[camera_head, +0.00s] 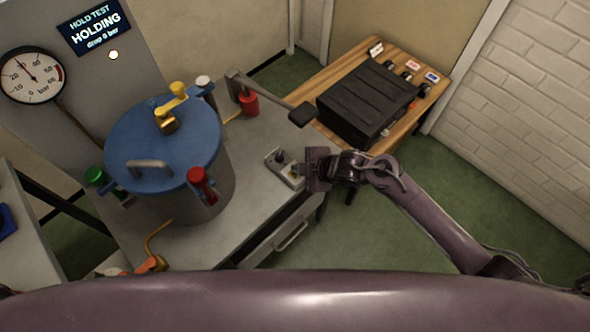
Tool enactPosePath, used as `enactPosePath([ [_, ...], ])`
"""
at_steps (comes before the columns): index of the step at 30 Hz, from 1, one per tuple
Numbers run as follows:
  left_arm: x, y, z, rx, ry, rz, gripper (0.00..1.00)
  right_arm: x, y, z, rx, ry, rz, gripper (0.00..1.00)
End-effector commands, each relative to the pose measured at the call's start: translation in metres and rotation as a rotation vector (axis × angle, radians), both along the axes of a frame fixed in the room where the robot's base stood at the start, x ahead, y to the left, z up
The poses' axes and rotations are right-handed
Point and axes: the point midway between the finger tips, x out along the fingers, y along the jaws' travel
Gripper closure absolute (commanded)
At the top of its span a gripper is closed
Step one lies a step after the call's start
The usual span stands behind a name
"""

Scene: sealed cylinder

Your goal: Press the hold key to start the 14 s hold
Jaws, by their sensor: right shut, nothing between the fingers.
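A small grey key box (278,157) sits on the bench top near its right edge, with a pale round part on top. My right gripper (303,170) is shut and empty, its tips at the box's right side. They cover part of the box, so I cannot tell whether they touch a key. The dark display (94,28) at the upper left reads "HOLD TEST", "HOLDING" and a drop in bar. A lit round lamp (113,55) shows below it. The blue-lidded cylinder (165,135) stands left of the key box. My left gripper is not in view.
A pressure gauge (33,76) hangs at the left. A pump lever with a black grip (302,114) reaches over the bench. A black case (366,100) lies on a wooden table.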

Motion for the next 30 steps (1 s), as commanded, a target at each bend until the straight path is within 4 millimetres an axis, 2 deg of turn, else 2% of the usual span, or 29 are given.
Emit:
enactPosePath([
  [11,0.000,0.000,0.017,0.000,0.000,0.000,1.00,-0.001,-0.001,0.017,-0.001,0.002,0.001,1.00],
  [23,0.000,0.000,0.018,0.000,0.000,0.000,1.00,0.000,0.000,0.019,-0.001,0.001,0.000,1.00],
  [30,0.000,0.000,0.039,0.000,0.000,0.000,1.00,0.000,0.000,0.041,-0.002,0.000,0.001,1.00],
])
